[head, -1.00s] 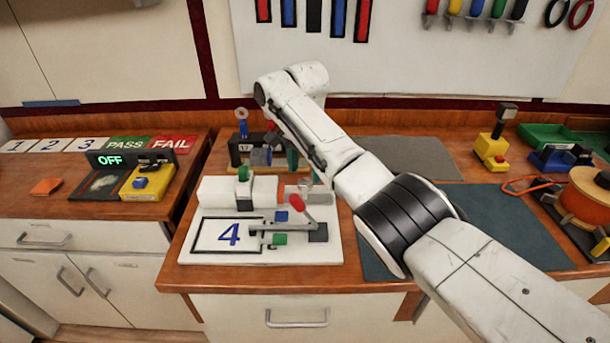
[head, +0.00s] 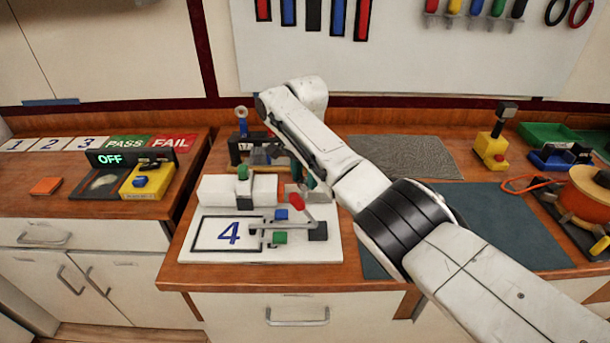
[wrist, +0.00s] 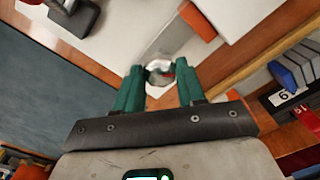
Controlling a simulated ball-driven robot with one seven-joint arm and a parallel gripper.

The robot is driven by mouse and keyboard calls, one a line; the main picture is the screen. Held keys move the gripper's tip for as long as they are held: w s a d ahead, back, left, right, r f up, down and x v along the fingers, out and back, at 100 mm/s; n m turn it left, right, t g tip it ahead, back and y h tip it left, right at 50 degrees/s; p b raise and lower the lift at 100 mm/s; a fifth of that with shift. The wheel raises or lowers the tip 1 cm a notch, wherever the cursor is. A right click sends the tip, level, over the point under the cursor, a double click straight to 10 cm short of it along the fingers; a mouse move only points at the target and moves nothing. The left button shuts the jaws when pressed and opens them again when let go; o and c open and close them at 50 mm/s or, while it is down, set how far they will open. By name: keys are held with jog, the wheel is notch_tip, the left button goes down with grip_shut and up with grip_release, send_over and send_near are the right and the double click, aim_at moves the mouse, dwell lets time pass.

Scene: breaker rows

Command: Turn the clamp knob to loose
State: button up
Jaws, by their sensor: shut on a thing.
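A small shiny, round metal knob (wrist: 158,72), which I take for the clamp knob, sits between the two green fingers of my gripper (wrist: 160,82) in the wrist view. The fingers are closed on its sides. A grey metal bar and white surface lie beyond it. In the head view, my gripper (head: 308,178) is at the right end of the white block (head: 215,190), behind the red-handled clamp (head: 297,202) on the white board marked 4 (head: 205,252). There my arm and fingers largely hide the knob, and its turn position cannot be read.
The OFF box (head: 115,160) stands on the left counter.

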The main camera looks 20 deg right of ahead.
jog(key=c, duration=0.3)
jog(key=shift+n, duration=0.3)
jog(key=n+p, duration=0.1)
jog(key=n, duration=1)
jog(key=shift+n, duration=0.3)
jog(key=n, duration=1.2)
jog(key=shift+n, duration=0.3)
